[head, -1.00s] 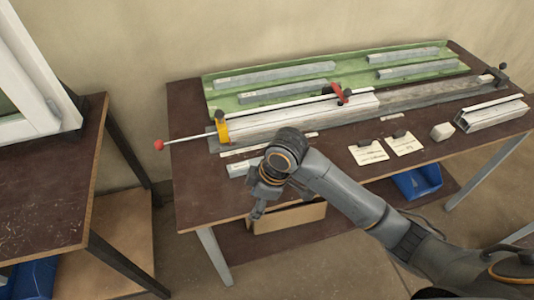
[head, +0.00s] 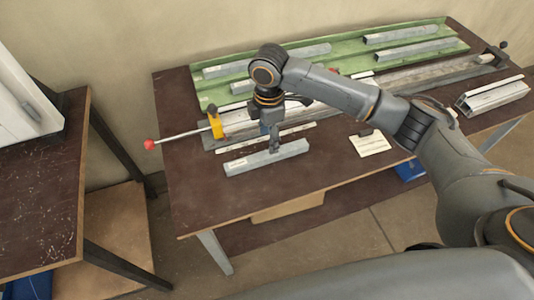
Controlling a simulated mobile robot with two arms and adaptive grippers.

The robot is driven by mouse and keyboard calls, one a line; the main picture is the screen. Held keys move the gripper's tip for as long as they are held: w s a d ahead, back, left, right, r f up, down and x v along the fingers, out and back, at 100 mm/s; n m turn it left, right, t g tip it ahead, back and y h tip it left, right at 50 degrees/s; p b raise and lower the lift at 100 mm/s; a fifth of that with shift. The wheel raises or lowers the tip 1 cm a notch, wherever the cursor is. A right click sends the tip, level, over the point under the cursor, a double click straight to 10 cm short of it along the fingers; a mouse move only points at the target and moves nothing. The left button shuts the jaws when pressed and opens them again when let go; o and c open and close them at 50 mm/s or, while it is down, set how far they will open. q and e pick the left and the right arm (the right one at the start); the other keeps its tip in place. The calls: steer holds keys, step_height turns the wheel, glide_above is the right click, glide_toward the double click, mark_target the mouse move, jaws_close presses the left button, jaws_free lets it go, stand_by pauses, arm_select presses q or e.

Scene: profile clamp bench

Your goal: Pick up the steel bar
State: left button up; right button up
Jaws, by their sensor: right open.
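A grey steel bar (head: 250,162) lies on the brown bench top near its front left part, with a small pale label at its left end. My right gripper (head: 274,150) points down at the bar, right of its middle, with its fingertips at or just over it. It is open; I cannot tell whether the fingers touch the bar. My left gripper is out of view.
A green tray (head: 208,100) with several similar grey bars lies at the back. A long clamp with a yellow block (head: 215,124) and red-tipped rod (head: 150,145) lies behind the bar. Short profiles (head: 494,97) and a paper card (head: 370,144) are to the right.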

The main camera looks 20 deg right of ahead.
mark_target(267, 154)
steer(key=shift+f, duration=1.05)
steer(key=f, duration=0.1)
steer(key=f+p, duration=0.1)
steer(key=f, duration=0.1)
steer(key=shift+a+f, duration=0.2)
steer(key=shift+f, duration=0.7)
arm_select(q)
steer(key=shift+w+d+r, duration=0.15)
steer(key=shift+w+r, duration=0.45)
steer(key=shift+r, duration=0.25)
arm_select(e)
jaws_close()
